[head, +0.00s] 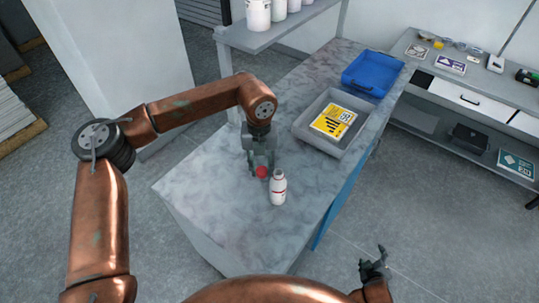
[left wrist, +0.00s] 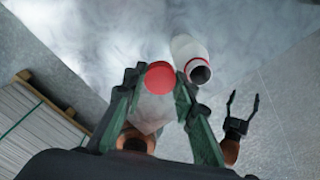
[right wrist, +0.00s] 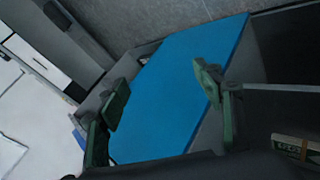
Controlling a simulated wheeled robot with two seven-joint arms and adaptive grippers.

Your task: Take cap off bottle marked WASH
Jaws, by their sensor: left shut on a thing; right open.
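A white bottle (head: 278,188) with a red band stands upright on the marbled worktop (head: 210,185). Its mouth is open and bare, as the left wrist view shows the bottle (left wrist: 189,52) with a dark opening. The red cap (head: 262,172) is off the bottle and held between the fingertips of my left gripper (head: 262,167), just left of the bottle. The left wrist view shows the cap (left wrist: 160,76) clasped there. I cannot read the bottle's label. My right gripper (head: 374,264) is open and empty, off the worktop at lower right.
A grey tray (head: 302,128) with a yellow printed sheet (head: 333,121) and a blue bin (head: 372,75) sit farther back on the worktop. White containers stand on a shelf (head: 262,38) above. A side bench (head: 490,85) is at right. The worktop's near left is clear.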

